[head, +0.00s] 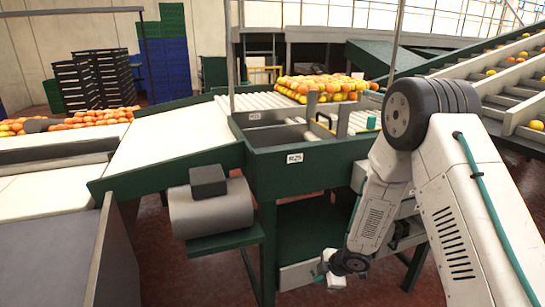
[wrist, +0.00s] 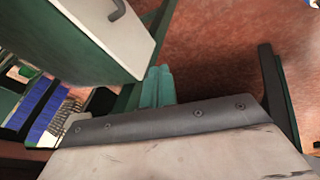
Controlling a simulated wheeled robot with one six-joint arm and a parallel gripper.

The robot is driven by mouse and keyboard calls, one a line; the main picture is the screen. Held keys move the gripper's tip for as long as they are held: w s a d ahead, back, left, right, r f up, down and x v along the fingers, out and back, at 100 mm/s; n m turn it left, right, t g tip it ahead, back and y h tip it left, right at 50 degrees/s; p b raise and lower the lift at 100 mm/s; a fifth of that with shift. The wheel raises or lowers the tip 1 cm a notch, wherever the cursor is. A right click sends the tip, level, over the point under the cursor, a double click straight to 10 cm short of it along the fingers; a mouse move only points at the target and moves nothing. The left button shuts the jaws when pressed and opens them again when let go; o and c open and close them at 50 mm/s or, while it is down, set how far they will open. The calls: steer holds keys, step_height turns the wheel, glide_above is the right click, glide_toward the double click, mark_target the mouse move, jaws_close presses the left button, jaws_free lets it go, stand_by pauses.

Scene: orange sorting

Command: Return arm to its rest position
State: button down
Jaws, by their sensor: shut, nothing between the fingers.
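My arm comes in from the right of the head view and folds down in front of the green sorting frame (head: 290,175). Its end hangs low, beside the frame's lower part and above the red-brown floor. My gripper shows in the wrist view as two teal fingers (wrist: 158,86) lying side by side. It is shut, with nothing held. In the head view the fingertips are too small to make out clearly.
A grey cylinder, likely a motor, (head: 212,208) juts out left of my arm. A pale belt (head: 160,135) runs behind it. Oranges (head: 318,87) lie on the rollers at the back. Dark crates (head: 75,83) stand far left. Red-brown floor (wrist: 220,60) shows in the wrist view.

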steer(key=s+d+r+m+g+h, duration=0.2)
steer(key=s+d+r+m+h, duration=0.25)
steer(key=d+r, duration=0.3)
steer(key=s+d+r+m+g+h, duration=0.1)
steer(key=s+d+r+m+h, duration=0.2)
steer(key=s+d+r+m, duration=0.45)
steer(key=s+a+r+m+y, duration=0.1)
steer(key=s+a+r+m, duration=0.1)
steer(key=s+r, duration=0.9)
steer(key=s+a+r+m+y, duration=0.2)
steer(key=s+r+m, duration=0.2)
steer(key=s+r, duration=0.7)
steer(key=shift+s+a+r+m+t, duration=0.15)
steer(key=shift+a+r+m+t, duration=0.2)
steer(key=shift+r, duration=1.6)
